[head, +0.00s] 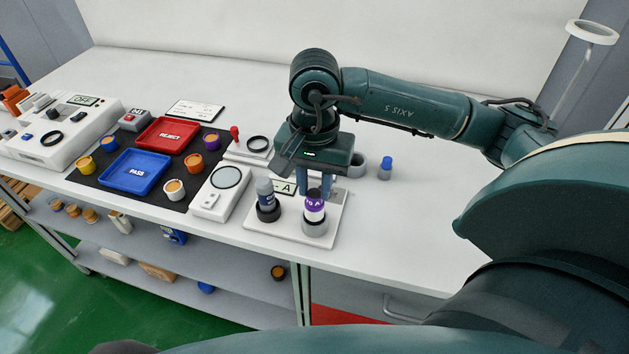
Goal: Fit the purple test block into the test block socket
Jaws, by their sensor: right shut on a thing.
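The purple test block (315,205) is an upright cylinder with a purple band and a white part. My right gripper (317,188) points down and is shut on its upper end. The block stands at a grey round socket (315,228) on a white base plate (281,242). Its lower end is at the socket's mouth; I cannot tell how deep it sits. A dark grey-blue block (265,188) stands in a black round holder (268,213) on the same plate, left of my gripper. My left gripper is not in view.
A label card (284,187) stands behind the plate. A blue-capped item (385,168) is to the right. A round-dial device (222,190), a blue PASS tray (135,171) and a red REJECT tray (168,134) lie to the left.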

